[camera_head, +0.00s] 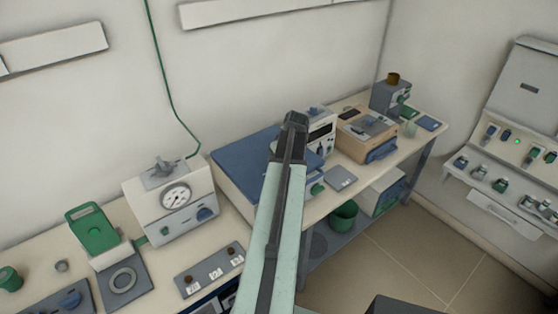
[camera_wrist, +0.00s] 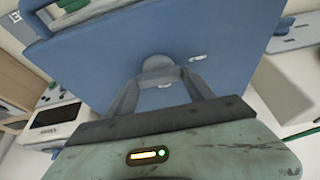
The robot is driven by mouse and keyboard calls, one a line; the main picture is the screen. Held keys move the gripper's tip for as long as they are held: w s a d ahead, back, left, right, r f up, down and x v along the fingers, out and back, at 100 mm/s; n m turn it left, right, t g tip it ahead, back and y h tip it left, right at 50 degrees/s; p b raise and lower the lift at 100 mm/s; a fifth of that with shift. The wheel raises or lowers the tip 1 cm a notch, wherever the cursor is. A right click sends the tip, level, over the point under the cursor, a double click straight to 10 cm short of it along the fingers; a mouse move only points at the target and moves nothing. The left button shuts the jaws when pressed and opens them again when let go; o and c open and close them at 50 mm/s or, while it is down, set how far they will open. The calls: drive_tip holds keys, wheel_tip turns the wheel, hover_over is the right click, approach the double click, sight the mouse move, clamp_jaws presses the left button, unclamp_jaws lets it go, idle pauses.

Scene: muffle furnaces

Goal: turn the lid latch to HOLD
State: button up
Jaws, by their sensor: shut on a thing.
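In the wrist view my gripper (camera_wrist: 160,76) is shut on a rounded grey knob, which looks like the lid latch (camera_wrist: 157,62). The knob stands on a broad blue panel, apparently the lid (camera_wrist: 100,65). Two small pale marks lie beside the knob, one to its right and one just below it between the fingers. I cannot read them or tell which is HOLD. In the head view a box with a blue top (camera_head: 240,165) stands on the bench.
Left of the blue-topped box is a white unit with a gauge (camera_head: 177,199). Right of it are a white panelled device (camera_head: 321,128) and a tan box (camera_head: 366,136). A dark switch plate (camera_head: 210,270) lies near the front edge.

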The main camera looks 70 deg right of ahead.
drive_tip(key=shift+n, duration=0.3)
drive_tip(key=o, duration=1.4)
drive_tip(key=shift+r, duration=0.15)
drive_tip(key=p+v, duration=0.7)
drive_tip(key=shift+r, duration=0.25)
